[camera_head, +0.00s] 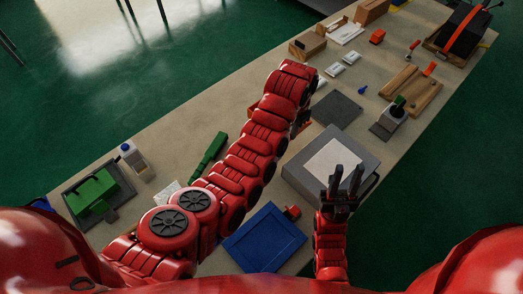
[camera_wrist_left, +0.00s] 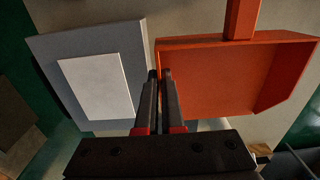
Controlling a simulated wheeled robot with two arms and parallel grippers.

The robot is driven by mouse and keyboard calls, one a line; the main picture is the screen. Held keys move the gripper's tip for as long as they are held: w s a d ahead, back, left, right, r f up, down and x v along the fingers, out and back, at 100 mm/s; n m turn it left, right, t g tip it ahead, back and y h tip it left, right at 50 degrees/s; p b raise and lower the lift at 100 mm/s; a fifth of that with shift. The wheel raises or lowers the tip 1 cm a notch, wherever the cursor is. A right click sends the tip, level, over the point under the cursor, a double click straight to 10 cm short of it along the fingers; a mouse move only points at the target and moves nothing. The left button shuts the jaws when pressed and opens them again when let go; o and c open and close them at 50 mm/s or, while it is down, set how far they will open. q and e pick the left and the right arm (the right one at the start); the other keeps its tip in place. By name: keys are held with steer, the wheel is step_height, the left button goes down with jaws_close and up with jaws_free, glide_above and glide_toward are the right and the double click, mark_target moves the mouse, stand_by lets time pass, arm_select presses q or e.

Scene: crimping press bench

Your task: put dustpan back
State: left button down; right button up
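The orange dustpan (camera_wrist_left: 225,75) fills the right of the left wrist view, its handle (camera_wrist_left: 242,18) pointing to the top. My left gripper (camera_wrist_left: 160,74) is at the pan's left side wall, its two fingers close together with a narrow gap. I cannot tell whether the wall is pinched between them. In the head view the left gripper and most of the dustpan are hidden behind my left arm. My right gripper (camera_head: 346,176) is open and empty, over the front of a grey block with a pale top (camera_head: 330,163).
That block also shows in the left wrist view (camera_wrist_left: 45,50). A blue tray (camera_head: 263,240) and a small red piece (camera_head: 292,211) lie at the near edge. A green fixture (camera_head: 95,192) is at left. A grey plate (camera_head: 337,109), wooden blocks (camera_head: 410,90) and a press (camera_head: 462,30) lie farther right.

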arm_select(q)
step_height(320, 180, down, 5)
steer(key=b, duration=0.4)
steer(key=shift+f, duration=0.1)
step_height(320, 180, down, 6)
steer(key=shift+r+b, duration=0.2)
steer(key=shift+b, duration=0.2)
steer(key=shift+f+p, duration=0.5)
steer(key=shift+f, duration=1.4)
